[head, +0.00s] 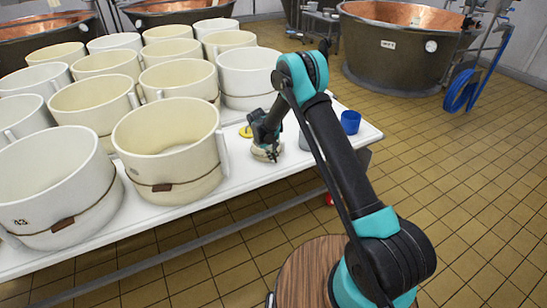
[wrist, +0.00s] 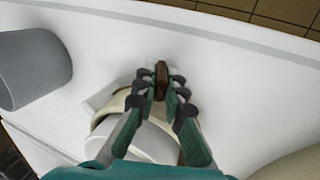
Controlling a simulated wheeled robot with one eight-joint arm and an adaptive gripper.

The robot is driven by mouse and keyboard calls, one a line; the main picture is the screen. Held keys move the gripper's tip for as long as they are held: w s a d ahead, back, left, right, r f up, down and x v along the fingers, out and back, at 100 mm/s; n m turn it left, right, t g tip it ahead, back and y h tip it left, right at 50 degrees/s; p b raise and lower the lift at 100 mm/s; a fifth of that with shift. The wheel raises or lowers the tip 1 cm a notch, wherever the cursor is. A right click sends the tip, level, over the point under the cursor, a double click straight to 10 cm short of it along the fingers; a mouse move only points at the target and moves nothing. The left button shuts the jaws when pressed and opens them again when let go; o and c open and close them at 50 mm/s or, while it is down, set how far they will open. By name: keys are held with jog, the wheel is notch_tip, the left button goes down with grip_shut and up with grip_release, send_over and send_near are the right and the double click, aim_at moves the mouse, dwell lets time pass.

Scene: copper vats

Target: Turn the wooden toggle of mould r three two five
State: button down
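A small cream mould (wrist: 104,124) sits on the white table under my gripper; it also shows in the head view (head: 268,155), partly hidden by the gripper. Its brown wooden toggle (wrist: 161,80) is on the side facing the top of the wrist view. My gripper (wrist: 162,88) has one fingertip on each side of the toggle and looks shut on it. In the head view my gripper (head: 266,146) is low over the mould, and the toggle is hidden there. I cannot read any number on this mould.
Several big cream moulds (head: 171,150) crowd the table on the left. A copper vat (head: 392,60) stands behind on the tiled floor.

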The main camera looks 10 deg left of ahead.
jog(key=shift+w+d+g+y, duration=0.15)
jog(key=shift+d+g+y, duration=0.15)
jog(key=shift+g+y, duration=0.35)
jog(key=shift+a+g+y, duration=0.1)
jog(key=shift+g+y, duration=0.15)
jog(key=shift+y, duration=0.7)
jog(key=c, duration=1.6)
grip_release()
jog(key=shift+r, duration=0.15)
notch_tip(320, 180, up, 12)
